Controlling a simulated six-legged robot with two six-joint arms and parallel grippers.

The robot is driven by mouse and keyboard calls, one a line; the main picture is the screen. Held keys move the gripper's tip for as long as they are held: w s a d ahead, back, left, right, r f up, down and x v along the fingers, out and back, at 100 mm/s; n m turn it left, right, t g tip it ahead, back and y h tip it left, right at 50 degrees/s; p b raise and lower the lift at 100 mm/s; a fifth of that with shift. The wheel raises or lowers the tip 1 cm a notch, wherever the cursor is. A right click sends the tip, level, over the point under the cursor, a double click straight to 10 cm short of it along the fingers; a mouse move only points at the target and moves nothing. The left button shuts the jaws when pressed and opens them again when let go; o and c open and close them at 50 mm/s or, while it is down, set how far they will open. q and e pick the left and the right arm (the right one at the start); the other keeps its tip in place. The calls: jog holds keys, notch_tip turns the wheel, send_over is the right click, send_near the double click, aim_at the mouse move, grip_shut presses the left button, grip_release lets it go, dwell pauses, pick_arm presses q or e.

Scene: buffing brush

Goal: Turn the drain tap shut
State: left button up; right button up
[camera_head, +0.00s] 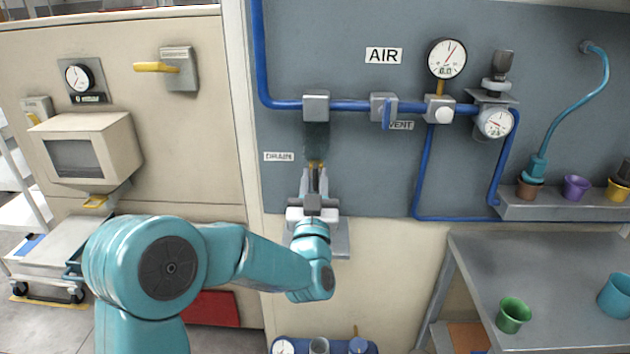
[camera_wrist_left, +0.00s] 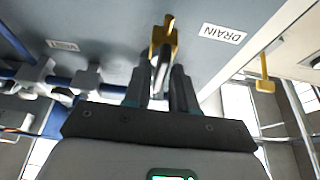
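The drain tap shows a small yellow handle (camera_head: 316,164) below a dark vertical fitting (camera_head: 316,136), right of the DRAIN label (camera_head: 279,156). In the left wrist view the yellow handle (camera_wrist_left: 164,38) stands just beyond my fingertips, with a pale metal part between the fingers. My left gripper (camera_head: 315,178) reaches up to the tap from below; its two fingers also show in the wrist view (camera_wrist_left: 163,72), a narrow gap apart at the handle. Whether they press on it cannot be told. My left gripper hides the tap's lower part. My right gripper is out of view.
Blue pipes (camera_head: 345,106), a blue-handled vent valve (camera_head: 386,110) and gauges (camera_head: 447,58) sit above and right of the tap. A shelf with cups (camera_head: 560,209) and a metal table (camera_head: 560,275) stand at right. A cream cabinet (camera_head: 180,120) is at left.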

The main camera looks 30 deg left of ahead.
pick_arm(q)
grip_shut()
